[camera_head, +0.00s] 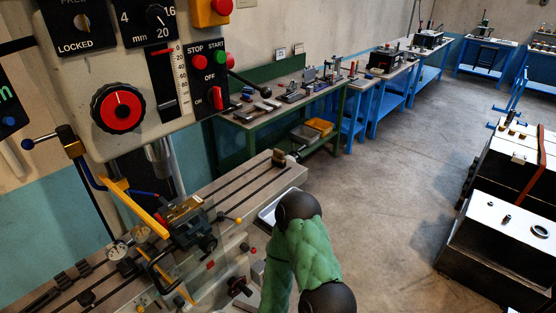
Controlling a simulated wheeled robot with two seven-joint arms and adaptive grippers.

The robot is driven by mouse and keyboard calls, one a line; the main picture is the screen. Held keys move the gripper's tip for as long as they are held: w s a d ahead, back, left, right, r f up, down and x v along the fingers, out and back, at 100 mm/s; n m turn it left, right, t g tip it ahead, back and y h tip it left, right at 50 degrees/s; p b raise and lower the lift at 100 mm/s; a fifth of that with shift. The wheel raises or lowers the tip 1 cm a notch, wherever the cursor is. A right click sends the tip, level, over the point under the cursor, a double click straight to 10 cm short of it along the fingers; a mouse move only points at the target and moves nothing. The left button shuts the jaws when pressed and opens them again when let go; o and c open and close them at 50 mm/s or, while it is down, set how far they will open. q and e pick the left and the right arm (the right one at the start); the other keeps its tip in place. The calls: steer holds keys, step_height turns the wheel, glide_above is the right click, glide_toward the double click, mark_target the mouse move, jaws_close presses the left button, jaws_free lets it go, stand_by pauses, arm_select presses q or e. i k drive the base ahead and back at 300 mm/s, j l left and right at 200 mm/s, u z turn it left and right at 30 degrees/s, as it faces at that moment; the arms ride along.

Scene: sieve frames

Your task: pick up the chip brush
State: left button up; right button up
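I cannot pick out the chip brush with certainty. A small brown and dark piece (278,157) stands at the far end of the slotted machine table (235,185); it is too small to tell if it is the brush. A green padded arm of mine with black round joints comes up from the bottom middle and covers part of the machine's front. Neither of my grippers shows in the view.
A machine head with a red knob (118,108) hangs at the upper left. A vise (190,225) and a yellow bar (140,208) are below it. A green bench (290,100) with tools stands behind. Black cabinets (500,235) stand at right. The floor (385,200) between is clear.

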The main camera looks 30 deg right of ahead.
mark_target(278, 159)
steer(key=i+l+u, duration=0.1)
steer(key=l+u, duration=0.25)
steer(key=l, duration=0.5)
steer(key=l+u, duration=0.3)
steer(key=l, duration=0.55)
steer(key=k+l+u, duration=0.15)
steer(key=l+u, duration=0.2)
steer(key=l, duration=0.5)
